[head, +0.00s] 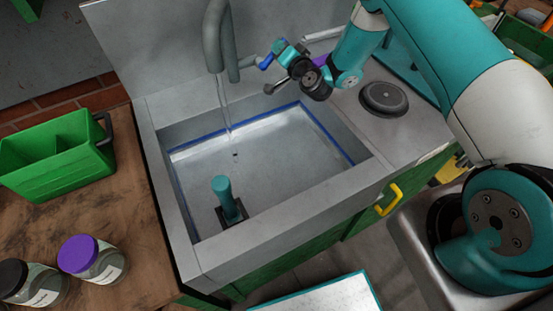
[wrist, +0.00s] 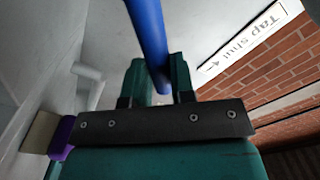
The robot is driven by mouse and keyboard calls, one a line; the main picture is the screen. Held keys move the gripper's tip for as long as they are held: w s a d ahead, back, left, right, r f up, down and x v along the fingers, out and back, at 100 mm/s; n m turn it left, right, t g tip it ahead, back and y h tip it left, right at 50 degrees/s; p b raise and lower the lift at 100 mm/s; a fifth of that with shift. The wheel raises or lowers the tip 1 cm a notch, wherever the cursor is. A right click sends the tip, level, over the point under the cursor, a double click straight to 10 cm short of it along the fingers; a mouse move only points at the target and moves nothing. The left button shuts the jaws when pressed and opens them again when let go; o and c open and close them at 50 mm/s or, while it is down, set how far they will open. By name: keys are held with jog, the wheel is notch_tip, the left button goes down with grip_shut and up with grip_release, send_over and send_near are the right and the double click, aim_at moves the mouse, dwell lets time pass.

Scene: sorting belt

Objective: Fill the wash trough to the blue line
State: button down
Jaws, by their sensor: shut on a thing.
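The wash trough (head: 290,209) is a grey basin with a blue line (head: 327,133) along its inner walls. A thin stream of water (head: 224,105) falls from the grey tap (head: 213,40) into it. The surface inside is pale and shiny below the line; its exact level is hard to tell. My gripper (head: 270,60) is beside the tap, shut on the blue tap lever (head: 264,63). In the wrist view the lever (wrist: 150,40) passes between the two fingers of my gripper (wrist: 160,82). A teal-handled object (head: 226,195) with a dark square base stands upright in the trough.
A black round disc (head: 383,98) lies on the counter right of the trough. A green crate (head: 60,160) and lidded jars (head: 92,258) stand on the wooden bench at left. A yellow handle (head: 389,200) sticks out in front. A wall sign (wrist: 250,40) shows in the wrist view.

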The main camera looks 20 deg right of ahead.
jog(key=shift+a, duration=0.15)
jog(key=shift+s+a+r+n, duration=0.1)
jog(key=shift+a+r+n, duration=0.25)
jog(key=shift+n, duration=0.45)
jog(key=shift+s+a+r+n, duration=0.1)
jog(key=shift+a+r+n, duration=0.15)
jog(key=shift+n, duration=0.55)
jog(key=shift+a+r+n, duration=0.1)
jog(key=shift+a+n, duration=0.25)
jog(key=shift+n, duration=0.15)
dwell(5.8)
